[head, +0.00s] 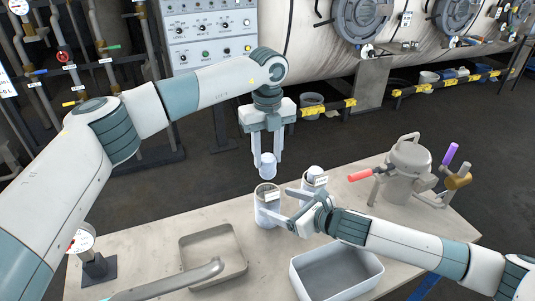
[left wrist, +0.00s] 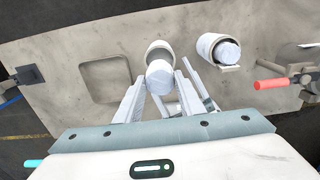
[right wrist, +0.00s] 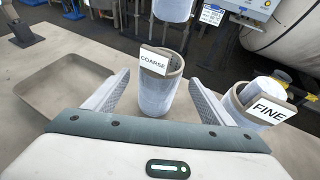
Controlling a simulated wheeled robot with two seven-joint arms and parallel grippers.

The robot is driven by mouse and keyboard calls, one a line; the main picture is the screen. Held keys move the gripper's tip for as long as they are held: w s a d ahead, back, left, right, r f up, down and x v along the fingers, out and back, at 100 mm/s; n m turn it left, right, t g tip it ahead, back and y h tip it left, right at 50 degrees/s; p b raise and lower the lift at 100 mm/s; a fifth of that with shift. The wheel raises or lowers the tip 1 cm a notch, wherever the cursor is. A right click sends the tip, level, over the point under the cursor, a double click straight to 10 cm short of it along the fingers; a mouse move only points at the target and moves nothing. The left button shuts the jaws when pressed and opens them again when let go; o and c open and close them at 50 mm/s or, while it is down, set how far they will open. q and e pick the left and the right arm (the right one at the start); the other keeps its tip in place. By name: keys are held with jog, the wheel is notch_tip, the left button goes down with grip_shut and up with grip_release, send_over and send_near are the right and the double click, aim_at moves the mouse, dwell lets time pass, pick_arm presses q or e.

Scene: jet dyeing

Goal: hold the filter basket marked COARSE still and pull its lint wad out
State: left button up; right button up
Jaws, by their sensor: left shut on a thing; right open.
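The COARSE filter basket (head: 266,211) is a pale upright cylinder with a tan rim, standing on the table; its label faces me in the right wrist view (right wrist: 157,96). My left gripper (head: 267,157) points down above it, shut on a pale lint wad (head: 268,168). The wad hangs clear above the rim; it also shows in the left wrist view (left wrist: 159,78). My right gripper (right wrist: 158,95) is open, its fingers on either side of the COARSE basket, with gaps visible. The FINE basket (right wrist: 257,102) stands to the right with a wad (right wrist: 266,84) in its mouth.
A shallow tan tray (head: 185,262) lies left of the baskets. A grey-white bin (head: 337,282) stands at the front. A grey vessel (head: 408,170) with red, purple and brass-coloured parts is at the right. A dial gauge (head: 83,240) stands at the left edge.

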jog(key=shift+v, duration=1.3)
